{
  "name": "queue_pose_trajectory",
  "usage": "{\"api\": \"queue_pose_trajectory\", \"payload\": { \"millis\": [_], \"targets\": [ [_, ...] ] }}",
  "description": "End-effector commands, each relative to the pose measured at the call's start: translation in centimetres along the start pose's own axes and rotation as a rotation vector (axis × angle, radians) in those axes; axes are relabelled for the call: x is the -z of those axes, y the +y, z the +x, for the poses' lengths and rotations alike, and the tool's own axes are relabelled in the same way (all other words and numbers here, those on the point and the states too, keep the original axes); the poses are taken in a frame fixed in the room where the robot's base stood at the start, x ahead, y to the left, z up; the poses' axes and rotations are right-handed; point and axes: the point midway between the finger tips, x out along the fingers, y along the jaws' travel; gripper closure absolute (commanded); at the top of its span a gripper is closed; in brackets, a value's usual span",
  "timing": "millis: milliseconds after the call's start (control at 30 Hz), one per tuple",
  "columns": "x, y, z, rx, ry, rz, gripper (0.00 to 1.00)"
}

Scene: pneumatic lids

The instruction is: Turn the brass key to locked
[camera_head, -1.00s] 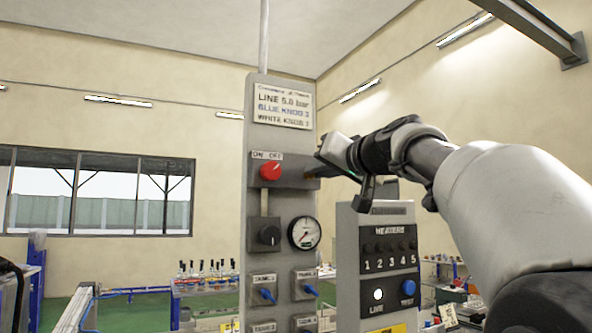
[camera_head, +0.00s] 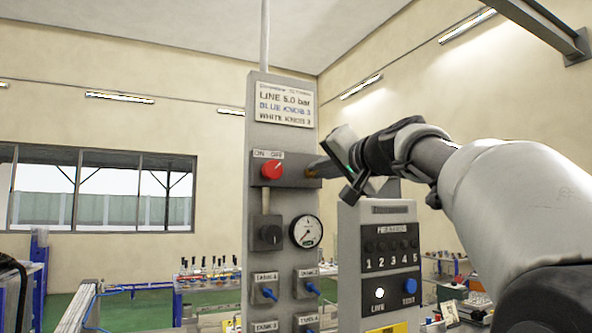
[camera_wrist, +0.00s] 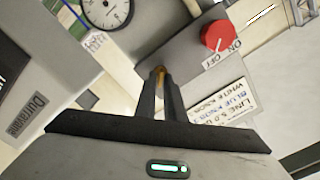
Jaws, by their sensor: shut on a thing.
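The brass key (camera_wrist: 160,72) shows as a small yellow-brown piece between my fingertips in the wrist view. In the head view my gripper (camera_head: 322,168) reaches the right end of that switch box (camera_head: 300,181) from the right, and a small brownish bit shows there. The fingers hide most of the key, and I cannot tell its turn position or read any lock marking.
The red ON/OFF knob (camera_head: 272,169) is on the box front. The heaters panel (camera_head: 390,260) stands close under my wrist. A label plate (camera_head: 284,103) is above.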

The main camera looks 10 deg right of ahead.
Motion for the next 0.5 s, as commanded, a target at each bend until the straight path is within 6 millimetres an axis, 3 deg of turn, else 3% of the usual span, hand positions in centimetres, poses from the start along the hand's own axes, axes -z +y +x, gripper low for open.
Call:
{"api": "queue_pose_trajectory", "payload": {
  "millis": [167, 200, 267, 500],
  "targets": [
    [-0.07, 0.08, 0.02, -0.001, -0.002, 0.000, 1.00],
    [-0.07, 0.08, 0.02, -0.001, -0.002, 0.000, 0.88],
    [-0.06, 0.07, 0.02, -0.001, -0.002, -0.001, 0.78],
    [-0.03, 0.04, 0.01, 0.000, -0.001, -0.001, 0.77]
  ]
}}
